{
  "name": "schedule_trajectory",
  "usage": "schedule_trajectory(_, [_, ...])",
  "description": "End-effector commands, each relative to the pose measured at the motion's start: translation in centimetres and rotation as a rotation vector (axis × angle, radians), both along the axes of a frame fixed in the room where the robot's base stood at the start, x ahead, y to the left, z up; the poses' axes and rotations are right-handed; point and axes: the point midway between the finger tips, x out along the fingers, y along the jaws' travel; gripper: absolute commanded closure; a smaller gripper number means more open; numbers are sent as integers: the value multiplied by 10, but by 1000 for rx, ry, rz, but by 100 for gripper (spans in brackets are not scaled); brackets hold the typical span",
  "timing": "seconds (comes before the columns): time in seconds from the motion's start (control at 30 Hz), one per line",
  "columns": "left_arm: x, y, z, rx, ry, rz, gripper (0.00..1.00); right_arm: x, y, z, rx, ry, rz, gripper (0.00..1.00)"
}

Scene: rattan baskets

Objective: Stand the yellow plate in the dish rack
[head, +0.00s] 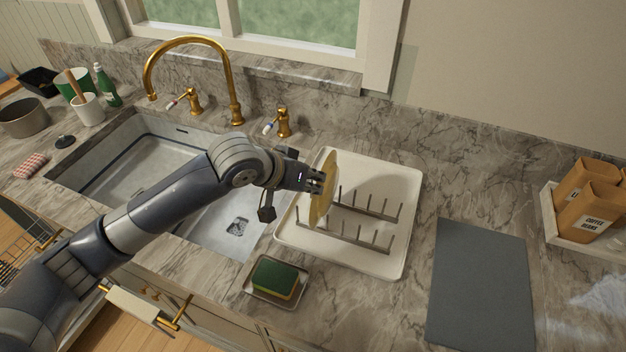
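The yellow plate (328,196) is seen nearly edge-on and stands close to upright at the left end of the dish rack. The dish rack (375,259) is a white tray with two rows of grey upright prongs. My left gripper (317,181) is at the plate's left face and appears shut on it; the fingertips are partly hidden. I cannot tell whether the plate's lower edge touches the rack. My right gripper is not in view.
The double sink (150,155) with a brass faucet (236,85) lies under my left arm. A green-and-yellow sponge (274,278) sits in a small dish in front of the rack. A grey mat (482,285) and coffee bags (590,200) in a tray are on the right.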

Motion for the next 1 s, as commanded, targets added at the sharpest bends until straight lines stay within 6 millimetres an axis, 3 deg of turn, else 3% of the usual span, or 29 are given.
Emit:
schedule_trajectory(0.03, [1,0,2,-2,-4,0,100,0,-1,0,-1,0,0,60])
schedule_trajectory(0.1, [0,0,2,-2,-3,-1,80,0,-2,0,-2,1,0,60])
schedule_trajectory(0.17, [0,0,1,-2,-2,0,72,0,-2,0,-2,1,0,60])
schedule_trajectory(0.57, [-2,3,3,1,1,2,72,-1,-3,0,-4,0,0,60])
schedule_trajectory(1.0, [-43,40,63,1,-3,1,72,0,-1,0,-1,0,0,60])
